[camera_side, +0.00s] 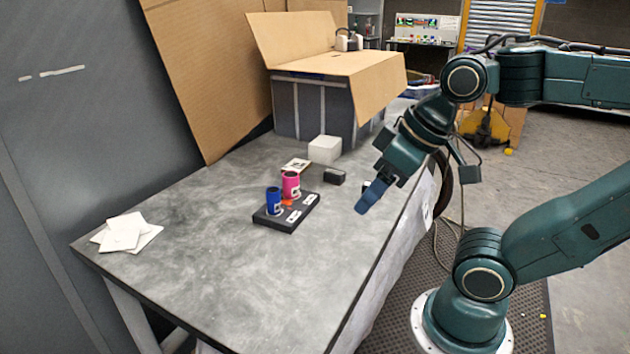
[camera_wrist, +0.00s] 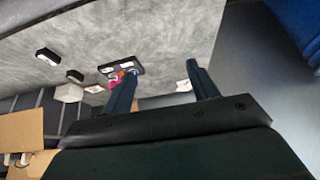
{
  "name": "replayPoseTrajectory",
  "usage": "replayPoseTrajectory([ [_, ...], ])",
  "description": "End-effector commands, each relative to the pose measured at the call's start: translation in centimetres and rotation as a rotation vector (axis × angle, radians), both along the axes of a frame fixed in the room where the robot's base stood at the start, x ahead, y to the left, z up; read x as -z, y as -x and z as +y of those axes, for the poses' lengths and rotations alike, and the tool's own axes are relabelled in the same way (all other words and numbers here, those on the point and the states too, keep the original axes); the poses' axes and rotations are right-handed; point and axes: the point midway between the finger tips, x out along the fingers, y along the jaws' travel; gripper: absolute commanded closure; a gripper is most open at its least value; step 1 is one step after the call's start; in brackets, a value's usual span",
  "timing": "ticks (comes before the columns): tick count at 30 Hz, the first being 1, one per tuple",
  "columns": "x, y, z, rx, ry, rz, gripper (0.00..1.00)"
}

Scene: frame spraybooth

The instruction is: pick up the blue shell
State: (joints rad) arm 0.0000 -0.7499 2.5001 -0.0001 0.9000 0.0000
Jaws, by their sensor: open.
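The blue shell (camera_side: 274,201) is a small upright blue cylinder with a white mark, standing on the left end of a flat black base (camera_side: 298,215). A pink shell (camera_side: 290,184) stands right behind it on or by the base. My gripper (camera_side: 365,207) is open and empty, above the table's right side, to the right of the base and apart from it. In the wrist view, my gripper (camera_wrist: 160,69) has its two fingers spread, and the black base (camera_wrist: 121,66) shows beyond the left fingertip. That finger largely hides the blue shell there.
Behind the base are a white block (camera_side: 325,149), a small black block (camera_side: 335,177) and a flat card (camera_side: 296,165). A large open carton (camera_side: 345,72) stands at the back. White sheets (camera_side: 125,233) lie front left. The table's front (camera_side: 220,290) is clear.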

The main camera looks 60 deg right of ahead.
Motion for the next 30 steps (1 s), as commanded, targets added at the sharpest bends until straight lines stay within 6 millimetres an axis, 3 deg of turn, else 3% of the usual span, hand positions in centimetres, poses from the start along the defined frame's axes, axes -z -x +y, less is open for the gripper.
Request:
replayPoseTrajectory([
  [8, -0.4, -0.5, 0.1, -0.013, 0.003, 0.004, 0.41],
  [14, -1.6, -2.5, 0.5, -0.075, 0.01, 0.027, 0.41],
  [22, -3.9, -7.6, 0.7, -0.23, 0.023, 0.07, 0.41],
  [30, -5.2, -13.2, -0.3, -0.4, 0.034, 0.105, 0.41],
])
